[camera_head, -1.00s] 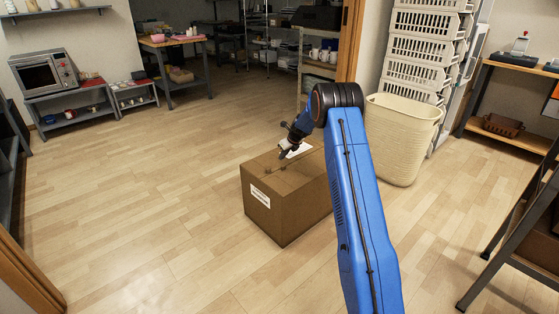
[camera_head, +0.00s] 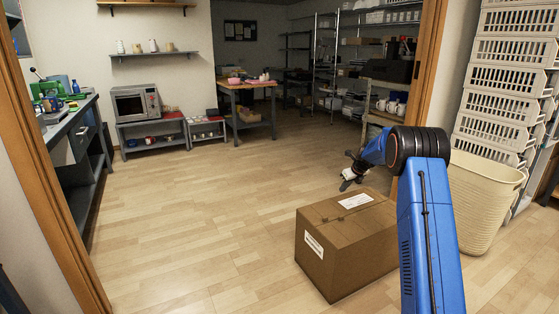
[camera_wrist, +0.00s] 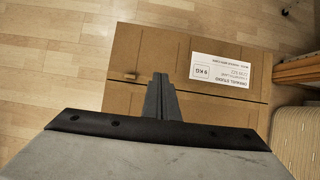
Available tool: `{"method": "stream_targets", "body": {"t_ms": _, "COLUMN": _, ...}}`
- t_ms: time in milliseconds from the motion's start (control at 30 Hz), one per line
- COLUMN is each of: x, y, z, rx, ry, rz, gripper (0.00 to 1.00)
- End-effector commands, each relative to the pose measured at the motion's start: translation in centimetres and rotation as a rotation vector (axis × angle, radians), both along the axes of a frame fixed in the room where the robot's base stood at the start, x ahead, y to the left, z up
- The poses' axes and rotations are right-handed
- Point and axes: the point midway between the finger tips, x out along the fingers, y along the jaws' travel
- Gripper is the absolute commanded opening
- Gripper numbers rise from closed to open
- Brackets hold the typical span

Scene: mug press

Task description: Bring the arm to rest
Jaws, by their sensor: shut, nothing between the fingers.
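My gripper (camera_head: 347,181) is at the end of my raised blue arm, near the far left side of a cardboard box in the head view. In the wrist view my gripper (camera_wrist: 160,82) is shut, its fingers together and empty. The brown cardboard box (camera_head: 345,262) stands on the floor with a white label on its top. In the wrist view the box top (camera_wrist: 150,50) lies beyond the fingers; I cannot tell the exact gap between them.
A cream basket (camera_head: 482,200) and stacked white crates (camera_head: 510,80) stand at the right. A wooden door frame (camera_head: 50,170) and a workbench (camera_head: 70,125) are at the left. A microwave (camera_head: 136,103) sits on a low shelf at the back. The floor (camera_head: 190,220) left of the box is clear.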

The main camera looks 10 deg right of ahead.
Motion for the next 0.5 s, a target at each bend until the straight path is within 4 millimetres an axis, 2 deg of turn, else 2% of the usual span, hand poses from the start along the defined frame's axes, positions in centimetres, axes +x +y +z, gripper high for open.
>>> {"method": "stream_targets", "body": {"t_ms": 167, "x": -2.8, "y": 2.0, "z": 4.1, "rx": -0.070, "ry": -0.021, "rz": 0.125, "gripper": 0.00}}
{"method": "stream_targets", "body": {"t_ms": 500, "x": -11.8, "y": 6.8, "z": 13.0, "rx": -0.271, "ry": -0.070, "rz": 0.489, "gripper": 0.00}}
